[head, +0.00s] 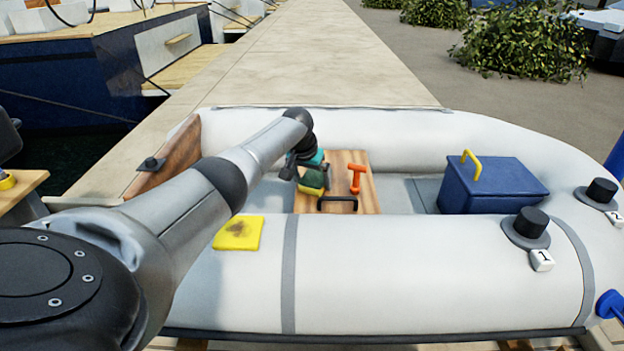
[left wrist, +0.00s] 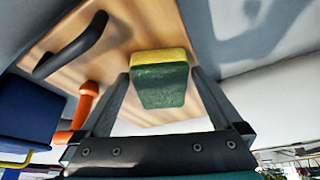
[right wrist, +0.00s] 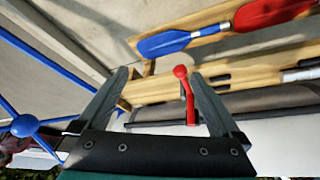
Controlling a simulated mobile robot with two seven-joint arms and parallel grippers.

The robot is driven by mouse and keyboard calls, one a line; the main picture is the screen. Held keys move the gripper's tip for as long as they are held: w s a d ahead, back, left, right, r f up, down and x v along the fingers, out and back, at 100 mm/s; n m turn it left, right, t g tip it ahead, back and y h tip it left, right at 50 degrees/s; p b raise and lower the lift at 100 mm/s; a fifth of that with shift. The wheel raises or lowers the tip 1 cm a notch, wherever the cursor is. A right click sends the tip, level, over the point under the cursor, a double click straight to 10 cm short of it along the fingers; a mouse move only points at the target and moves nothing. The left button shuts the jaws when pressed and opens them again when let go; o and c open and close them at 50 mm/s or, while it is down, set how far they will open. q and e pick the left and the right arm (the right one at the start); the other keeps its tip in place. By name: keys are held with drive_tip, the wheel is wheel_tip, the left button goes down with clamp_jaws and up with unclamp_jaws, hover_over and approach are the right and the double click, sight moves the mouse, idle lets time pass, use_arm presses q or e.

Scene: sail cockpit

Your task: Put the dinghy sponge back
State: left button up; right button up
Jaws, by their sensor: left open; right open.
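The sponge, yellow on one side and green on the other, sits on the wooden seat board (head: 335,165) of the white inflatable dinghy (head: 400,270). In the left wrist view the sponge (left wrist: 160,82) shows between the fingertips of my open left gripper (left wrist: 160,76); I cannot tell whether they touch it. In the head view my left gripper (head: 310,168) is over the sponge (head: 312,183) and partly covers it. My right gripper (right wrist: 158,75) is open with nothing held; a red-knobbed lever (right wrist: 186,95) shows beyond its fingers. It is not in the head view.
An orange T-shaped handle (head: 356,177) and a black handle (head: 337,203) are on the board close to the sponge. A blue box (head: 492,186) stands to the right. Paddles (right wrist: 220,32) show in the right wrist view.

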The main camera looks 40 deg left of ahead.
use_arm(q)
drive_tip(key=shift+r, duration=0.1)
drive_tip(key=shift+r, duration=0.2)
drive_tip(key=p+v, duration=0.4)
drive_tip(key=v, duration=0.1)
drive_tip(key=p+v, duration=0.4)
drive_tip(key=v, duration=0.2)
drive_tip(key=shift+r, duration=0.35)
use_arm(e)
drive_tip(key=s+d+f+g, duration=0.1)
drive_tip(key=s+f, duration=0.1)
drive_tip(key=f, duration=0.6)
drive_tip(key=s+d+f+g, duration=0.1)
drive_tip(key=s+f+g, duration=0.1)
drive_tip(key=f, duration=0.6)
drive_tip(key=shift+s+h, duration=0.4)
drive_tip(key=shift+s, duration=0.05)
use_arm(q)
drive_tip(key=shift+s, duration=0.15)
